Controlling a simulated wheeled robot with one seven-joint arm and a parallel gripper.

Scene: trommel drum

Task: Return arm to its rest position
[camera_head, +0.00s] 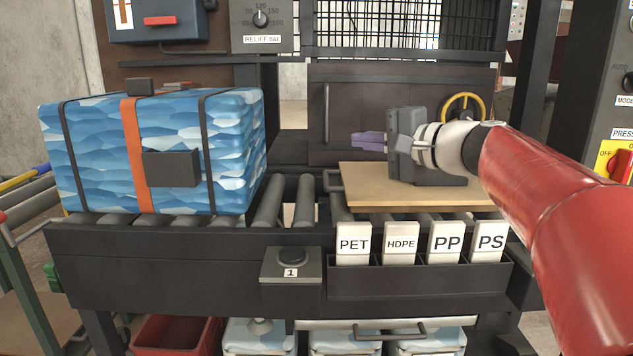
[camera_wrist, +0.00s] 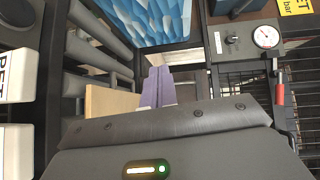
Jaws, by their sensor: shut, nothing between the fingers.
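My red and white arm reaches in from the right in the head view. It ends in my dark grey gripper (camera_head: 362,141) with purple fingers, which point left. The fingers are closed together with nothing between them. The gripper is over or in front of the wooden board (camera_head: 350,178) on the roller conveyor; its exact height above the board is hard to tell. In the wrist view the purple fingers (camera_wrist: 158,86) lie side by side, with a corner of the board beside them.
A blue patterned bale (camera_head: 90,150) with an orange band sits on the rollers at left. Label cards PET (camera_head: 353,243), HDPE, PP and PS stand in a front rack. A button box (camera_head: 291,265) is beside them. A yellow handwheel (camera_head: 463,100) is behind my gripper. A control cabinet (camera_head: 603,100) stands right.

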